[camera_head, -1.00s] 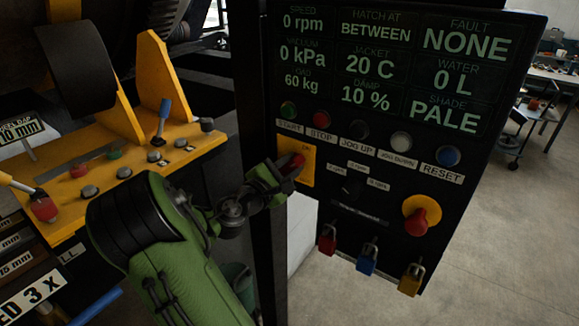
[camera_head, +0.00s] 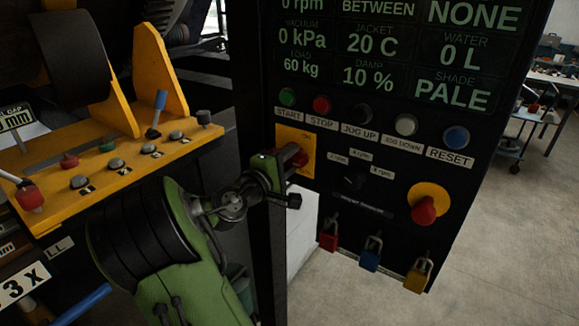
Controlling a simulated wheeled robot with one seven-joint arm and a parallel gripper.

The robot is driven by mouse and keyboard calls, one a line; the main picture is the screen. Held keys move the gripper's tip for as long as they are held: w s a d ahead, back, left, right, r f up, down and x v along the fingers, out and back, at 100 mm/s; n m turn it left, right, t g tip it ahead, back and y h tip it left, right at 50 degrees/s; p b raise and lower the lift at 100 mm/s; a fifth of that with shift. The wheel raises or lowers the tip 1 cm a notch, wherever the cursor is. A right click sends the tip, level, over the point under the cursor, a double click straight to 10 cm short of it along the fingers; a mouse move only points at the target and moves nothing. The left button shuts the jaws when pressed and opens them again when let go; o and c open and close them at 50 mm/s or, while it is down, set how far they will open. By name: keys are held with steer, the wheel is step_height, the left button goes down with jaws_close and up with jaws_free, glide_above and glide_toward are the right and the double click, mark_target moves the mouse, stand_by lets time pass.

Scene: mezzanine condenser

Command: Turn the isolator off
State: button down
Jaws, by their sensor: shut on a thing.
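The isolator is a red rotary handle (camera_head: 299,158) on a yellow plate (camera_head: 306,136) at the left side of the black control panel. My gripper (camera_head: 287,164) reaches it from the left and is shut on the red handle. The fingers cover part of the handle and the lower part of the plate, so I cannot read its exact angle or the lower marking.
Start (camera_head: 287,97), stop (camera_head: 322,104) and reset (camera_head: 456,138) buttons sit just above. A black selector knob (camera_head: 354,180) and a red emergency knob (camera_head: 424,210) are to the right. Several padlocks (camera_head: 370,254) hang below. A yellow machine (camera_head: 110,170) with levers stands left.

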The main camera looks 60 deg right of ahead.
steer(key=m+b, duration=0.3)
steer(key=f+m+b, duration=0.1)
steer(key=m+b, duration=0.1)
steer(key=m, duration=0.1)
steer(key=shift+b, duration=0.4)
steer(key=m+b, duration=0.3)
steer(key=m, duration=0.1)
steer(key=shift+w+f, duration=0.1)
steer(key=shift+w, duration=0.05)
steer(key=shift+m+b, duration=0.3)
steer(key=shift+b, duration=0.05)
steer(key=c, duration=0.9)
jaws_free()
steer(key=a+p, duration=0.1)
steer(key=a, duration=0.4)
steer(key=w+a+p, duration=0.1)
steer(key=a, duration=0.4)
steer(key=w+a+p, duration=0.1)
steer(key=a, duration=0.4)
steer(key=shift+w+a+p, duration=0.25)
steer(key=shift+p, duration=0.15)
